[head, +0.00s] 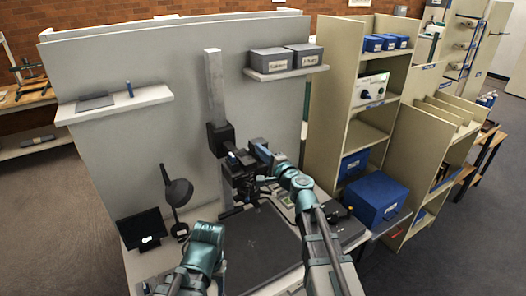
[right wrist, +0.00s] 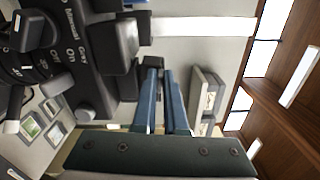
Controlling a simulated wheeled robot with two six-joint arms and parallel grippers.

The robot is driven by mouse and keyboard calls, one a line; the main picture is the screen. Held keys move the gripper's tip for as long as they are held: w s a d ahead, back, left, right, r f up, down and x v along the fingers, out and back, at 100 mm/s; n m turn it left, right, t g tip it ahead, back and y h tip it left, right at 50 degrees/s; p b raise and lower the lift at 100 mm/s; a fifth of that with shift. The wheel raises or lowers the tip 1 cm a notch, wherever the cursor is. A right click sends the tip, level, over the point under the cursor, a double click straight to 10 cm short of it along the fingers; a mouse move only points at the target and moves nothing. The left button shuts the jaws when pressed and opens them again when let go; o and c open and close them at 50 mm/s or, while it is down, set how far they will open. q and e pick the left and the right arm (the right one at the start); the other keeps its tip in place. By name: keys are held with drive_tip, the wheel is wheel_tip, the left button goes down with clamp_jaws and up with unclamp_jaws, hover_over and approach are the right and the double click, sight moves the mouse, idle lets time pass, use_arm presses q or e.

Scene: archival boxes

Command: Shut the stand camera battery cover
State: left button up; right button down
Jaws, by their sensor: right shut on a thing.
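The stand camera (head: 243,178) is a black body on the grey upright column of the copy stand, above its dark baseboard. In the right wrist view, the camera (right wrist: 85,95) fills the left side, with knobs and white lettering. A dark block, apparently the battery cover (right wrist: 124,45), juts from its side towards my fingertips. My right gripper (head: 264,152) reaches the camera's right side from the lower right. Its blue fingers (right wrist: 158,68) are close together at the block's edge, shut on a small dark part there. My left arm ends at the front, its fingertips hidden.
A black desk lamp (head: 178,192) and a small dark screen (head: 142,228) stand left of the baseboard (head: 262,245). Grey boxes (head: 270,61) sit on a wall shelf above. Shelving with blue boxes (head: 376,197) stands close on the right.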

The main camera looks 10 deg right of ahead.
drive_tip(key=shift+s+a+f+n, duration=0.15)
drive_tip(key=shift+f+n, duration=0.15)
drive_tip(key=shift+n, duration=0.4)
drive_tip(key=c, duration=1)
unclamp_jaws()
drive_tip(key=shift+o, duration=0.2)
